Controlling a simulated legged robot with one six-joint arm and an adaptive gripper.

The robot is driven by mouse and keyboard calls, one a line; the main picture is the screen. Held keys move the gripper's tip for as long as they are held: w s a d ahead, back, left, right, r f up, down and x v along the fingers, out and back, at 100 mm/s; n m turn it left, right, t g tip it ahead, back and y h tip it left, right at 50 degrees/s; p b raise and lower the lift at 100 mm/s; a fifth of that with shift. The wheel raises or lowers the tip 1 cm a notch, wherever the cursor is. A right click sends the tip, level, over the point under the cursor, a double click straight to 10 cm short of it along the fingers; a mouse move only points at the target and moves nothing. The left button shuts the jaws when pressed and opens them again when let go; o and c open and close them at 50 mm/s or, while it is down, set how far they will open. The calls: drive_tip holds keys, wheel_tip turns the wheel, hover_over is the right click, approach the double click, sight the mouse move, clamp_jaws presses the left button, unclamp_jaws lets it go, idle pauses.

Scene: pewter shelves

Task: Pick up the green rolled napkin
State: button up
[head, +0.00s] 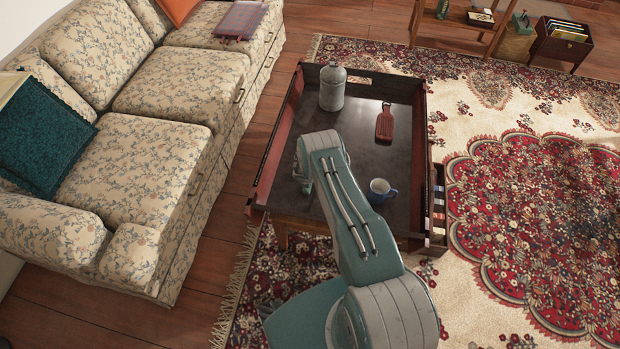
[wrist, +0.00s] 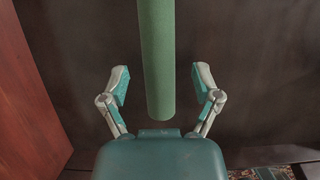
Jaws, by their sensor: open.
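The green rolled napkin (wrist: 157,60) shows in the wrist view as a long green cylinder running from the top edge down between my fingers. My gripper (wrist: 160,82) is open, with one finger on each side of the napkin and a gap on both sides. The napkin's near end lies just ahead of the gripper's palm. In the head view I cannot see the napkin; my arm covers that part of the dark tray table (head: 395,205).
Raised reddish sides (head: 275,150) edge the table. A floral sofa (head: 150,120) stands to the left, a patterned rug (head: 540,200) lies to the right.

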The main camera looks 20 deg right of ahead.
drive_tip(key=shift+w+f, duration=0.25)
drive_tip(key=shift+f, duration=0.35)
drive_tip(key=shift+d, duration=0.1)
clamp_jaws()
drive_tip(key=shift+r, duration=1.6)
drive_tip(key=shift+s+r, duration=0.15)
drive_tip(key=shift+s, duration=0.1)
drive_tip(key=s+d+r, duration=0.3)
drive_tip(key=s+r, duration=0.6)
drive_tip(key=s, duration=0.4)
drive_tip(key=shift+s+r, duration=0.15)
drive_tip(key=shift+r, duration=0.1)
